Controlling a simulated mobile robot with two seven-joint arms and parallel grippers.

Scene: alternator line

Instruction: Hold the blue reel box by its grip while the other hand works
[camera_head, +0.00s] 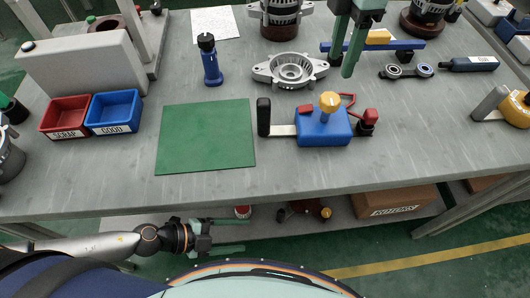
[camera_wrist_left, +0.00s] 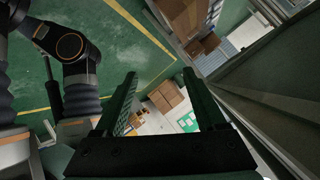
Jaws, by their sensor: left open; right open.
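The blue reel box (camera_head: 322,128) sits on the grey bench, with a yellow knob (camera_head: 330,102) on top and red parts on its right side. Its black upright grip (camera_head: 263,116) stands at the left end of a light bar. My left gripper (camera_head: 230,237) is open and empty below the bench's front edge, well apart from the box. Its two fingers (camera_wrist_left: 165,90) are spread in the left wrist view, which does not show the box. My right gripper (camera_head: 350,62) is open, pointing down at the back of the bench near a blue bar with a yellow part (camera_head: 378,46).
A green mat (camera_head: 206,138) lies left of the grip. A metal housing (camera_head: 290,69) and a blue tool (camera_head: 209,62) stand behind. Red (camera_head: 65,117) and blue (camera_head: 113,111) bins are at the left. The bench edge and a lower shelf with a cardboard box (camera_head: 395,202) are near my left gripper.

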